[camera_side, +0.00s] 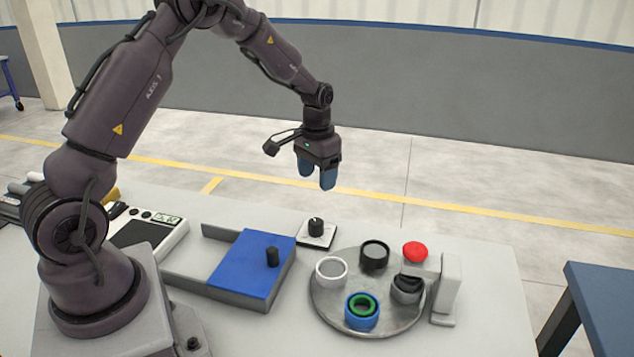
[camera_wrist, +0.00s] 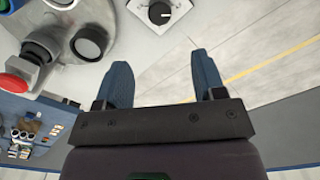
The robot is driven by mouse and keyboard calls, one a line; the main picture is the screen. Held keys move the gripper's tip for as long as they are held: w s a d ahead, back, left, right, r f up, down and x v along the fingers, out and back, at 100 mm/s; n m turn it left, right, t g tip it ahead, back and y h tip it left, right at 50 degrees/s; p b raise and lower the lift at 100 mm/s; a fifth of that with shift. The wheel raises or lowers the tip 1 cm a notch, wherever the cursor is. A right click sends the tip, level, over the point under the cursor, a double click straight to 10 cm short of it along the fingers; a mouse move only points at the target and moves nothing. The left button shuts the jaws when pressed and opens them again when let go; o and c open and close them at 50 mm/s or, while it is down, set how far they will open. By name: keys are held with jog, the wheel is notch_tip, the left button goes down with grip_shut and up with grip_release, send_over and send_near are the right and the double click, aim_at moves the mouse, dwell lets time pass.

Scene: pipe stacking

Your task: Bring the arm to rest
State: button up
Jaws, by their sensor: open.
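My gripper (camera_side: 317,178) hangs in the air above the far edge of the table, fingers pointing down. Its two blue fingers are apart with nothing between them. In the wrist view my gripper (camera_wrist: 163,75) shows open and empty, with floor and the table edge beyond it. Below and to the right, a round grey plate (camera_side: 335,297) holds a white ring-shaped pipe (camera_side: 331,271), a black pipe (camera_side: 374,256), a blue pipe with a green one inside (camera_side: 362,311), and a dark grey piece (camera_side: 407,289). My gripper touches none of them.
A black knob on a white base (camera_side: 316,232) sits at the table's back. A blue sliding lid (camera_side: 252,262) with a black handle covers part of a grey box. The air around my gripper is clear.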

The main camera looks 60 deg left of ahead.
jog(key=s+d+r+m+t, duration=0.1)
jog(key=s+d+r+t, duration=0.1)
jog(key=s+d+r, duration=0.6)
jog(key=s+d+r+m+t, duration=0.1)
jog(key=s+d+r+t, duration=0.2)
jog(key=s+d+r, duration=0.5)
jog(key=s+r, duration=0.4)
jog(key=s, duration=0.2)
jog(key=shift+s+t, duration=0.3)
jog(key=shift+s, duration=0.1)
